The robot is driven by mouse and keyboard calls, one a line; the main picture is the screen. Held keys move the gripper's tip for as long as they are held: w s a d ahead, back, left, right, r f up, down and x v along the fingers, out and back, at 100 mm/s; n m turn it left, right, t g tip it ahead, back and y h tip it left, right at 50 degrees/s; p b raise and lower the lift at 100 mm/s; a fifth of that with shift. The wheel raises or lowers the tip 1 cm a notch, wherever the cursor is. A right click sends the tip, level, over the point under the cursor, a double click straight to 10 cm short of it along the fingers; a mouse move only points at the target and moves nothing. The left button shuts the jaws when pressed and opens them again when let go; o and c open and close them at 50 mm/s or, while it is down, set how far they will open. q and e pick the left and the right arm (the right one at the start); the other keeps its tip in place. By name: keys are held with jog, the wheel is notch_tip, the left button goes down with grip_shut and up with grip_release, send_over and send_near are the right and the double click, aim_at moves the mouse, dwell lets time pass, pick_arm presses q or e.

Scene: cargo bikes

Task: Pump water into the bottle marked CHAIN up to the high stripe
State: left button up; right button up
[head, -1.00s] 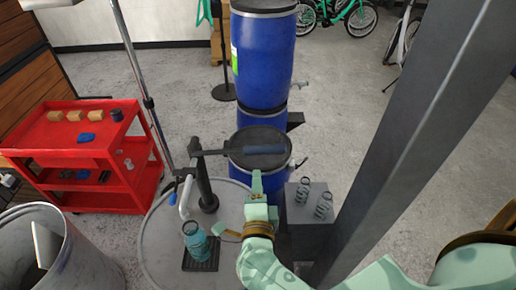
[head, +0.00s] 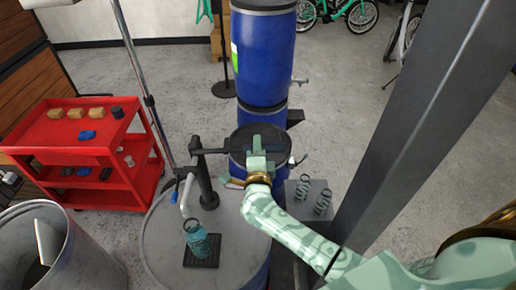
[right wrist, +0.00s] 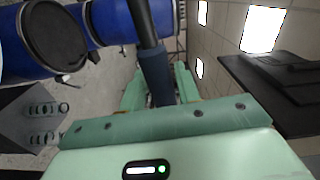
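A teal bottle (head: 195,240) stands upright on a dark square mat (head: 214,252) on the grey drum lid; I cannot read its marking or see its stripes or water level. The pump (head: 206,180) stands behind it, its pale spout (head: 186,195) near the bottle's mouth. The dark pump lever (head: 222,151) reaches right. My right gripper (head: 257,158) is at the lever's free end. In the right wrist view the lever's blue-grey grip (right wrist: 156,72) lies between its fingers (right wrist: 159,90); whether they press on it is unclear. My left gripper is out of view.
Two more bottles (head: 303,188) stand on a grey box right of the pump. Blue barrels (head: 262,55) stand behind the lever. A red cart (head: 70,142) is left, a metal bin (head: 85,258) front left. A thick grey column (head: 425,130) crosses the right side.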

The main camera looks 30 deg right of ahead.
grip_shut()
notch_tip(320, 180, down, 2)
jog(key=shift+f+m+b, duration=0.1)
jog(key=shift+m+b, duration=0.4)
jog(key=shift+b, duration=0.55)
jog(key=shift+o, duration=2.1)
grip_release()
jog(key=shift+s, duration=0.1)
jog(key=b+v, duration=0.1)
jog(key=v, duration=1.5)
jog(key=shift+a, duration=0.1)
